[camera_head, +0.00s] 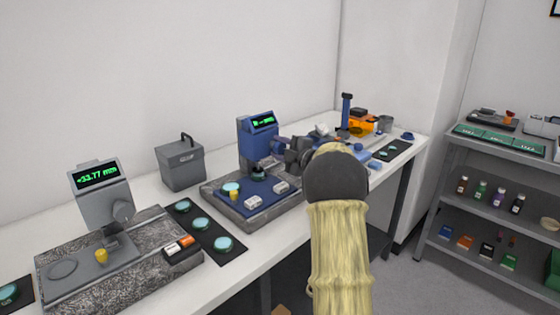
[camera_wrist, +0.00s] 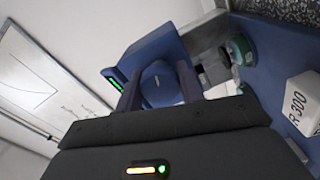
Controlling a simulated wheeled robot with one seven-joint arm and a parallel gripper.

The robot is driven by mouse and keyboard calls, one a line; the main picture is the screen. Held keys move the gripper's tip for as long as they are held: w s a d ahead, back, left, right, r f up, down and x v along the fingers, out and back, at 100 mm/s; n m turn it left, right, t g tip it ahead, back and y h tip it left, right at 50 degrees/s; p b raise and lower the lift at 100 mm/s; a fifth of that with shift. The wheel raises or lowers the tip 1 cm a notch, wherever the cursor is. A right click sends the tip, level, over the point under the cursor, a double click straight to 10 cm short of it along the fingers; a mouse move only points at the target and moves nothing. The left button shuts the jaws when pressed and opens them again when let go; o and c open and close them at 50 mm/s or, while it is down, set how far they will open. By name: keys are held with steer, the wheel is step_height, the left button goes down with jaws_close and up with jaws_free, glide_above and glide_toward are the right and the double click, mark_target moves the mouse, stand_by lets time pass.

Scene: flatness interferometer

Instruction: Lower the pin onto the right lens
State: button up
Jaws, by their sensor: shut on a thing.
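The blue gauge (camera_head: 256,137) stands on a granite base at the middle of the bench, with a green-lit display. My gripper (camera_wrist: 159,88) is shut on the gauge's round blue knob (camera_wrist: 160,84) in the wrist view. In the head view my forearm comes from the front and the gripper's tips are small and dark beside the gauge. The grey pin (camera_wrist: 213,66) shows to the right of the knob, close to a teal lens (camera_wrist: 239,50). I cannot tell whether they touch. Another teal lens (camera_head: 231,188) lies further left on the blue stage.
A grey gauge (camera_head: 103,198) stands at left. A dark mat (camera_head: 212,238) with several lenses lies between the gauges. A grey box (camera_head: 180,165) stands behind.

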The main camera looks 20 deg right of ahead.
steer(key=n+b, duration=0.4)
steer(key=b, duration=0.1)
steer(key=shift+f, duration=0.35)
steer(key=shift+r+n+b, duration=0.15)
steer(key=shift+n+b, duration=0.75)
steer(key=shift+n, duration=0.2)
steer(key=o, duration=1)
steer(key=shift+r, duration=0.15)
steer(key=v, duration=1.7)
steer(key=shift+s+d, duration=0.1)
steer(key=shift+s, duration=0.1)
